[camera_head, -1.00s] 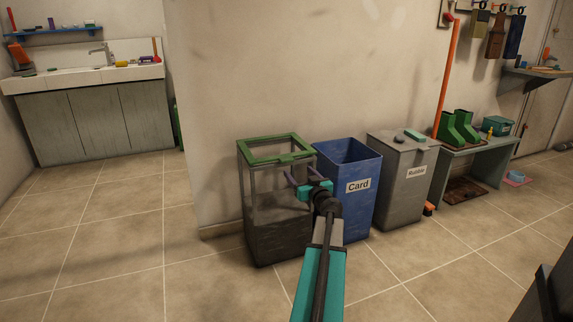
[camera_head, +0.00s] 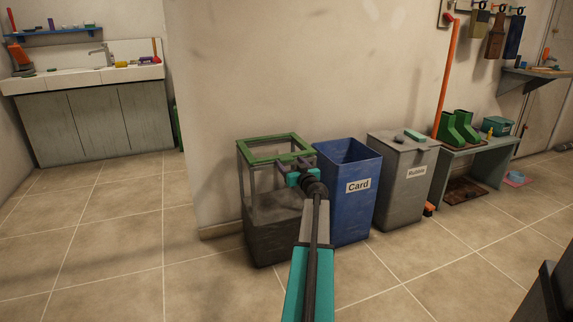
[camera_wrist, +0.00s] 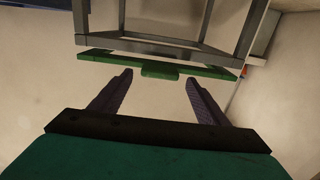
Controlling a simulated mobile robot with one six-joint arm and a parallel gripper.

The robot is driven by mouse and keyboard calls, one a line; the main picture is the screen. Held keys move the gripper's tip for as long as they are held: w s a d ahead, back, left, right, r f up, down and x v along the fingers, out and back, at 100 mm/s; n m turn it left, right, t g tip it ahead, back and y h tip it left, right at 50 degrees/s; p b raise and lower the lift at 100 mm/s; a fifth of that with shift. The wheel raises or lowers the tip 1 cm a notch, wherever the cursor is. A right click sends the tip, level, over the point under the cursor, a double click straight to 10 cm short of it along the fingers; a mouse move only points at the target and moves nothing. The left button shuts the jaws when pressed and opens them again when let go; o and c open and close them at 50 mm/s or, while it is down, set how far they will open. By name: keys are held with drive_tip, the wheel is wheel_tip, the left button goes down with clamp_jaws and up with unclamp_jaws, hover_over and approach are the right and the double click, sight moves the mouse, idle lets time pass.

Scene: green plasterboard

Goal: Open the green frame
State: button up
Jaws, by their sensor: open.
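The green frame (camera_head: 245,151) lies flat on top of an open grey metal bin stand (camera_head: 243,190) in the head view. In the wrist view the green frame's edge bar (camera_wrist: 112,63) runs across the picture, with a small green tab (camera_wrist: 160,73) at its middle. My gripper (camera_head: 292,163) is at the front edge of the frame. In the wrist view my gripper (camera_wrist: 158,78) is open, with one finger to each side of the tab. The tab lies between or just beyond the fingertips; I cannot tell whether they touch. The gripper hides part of the frame's front edge in the head view.
A blue Card bin (camera_head: 347,205) stands close to the right of the stand, then a grey lidded Rubble bin (camera_head: 402,185). A wall is directly behind. The tiled floor (camera_head: 130,240) to the left is clear.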

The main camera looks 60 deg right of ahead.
drive_tip(key=shift+x, duration=1.15)
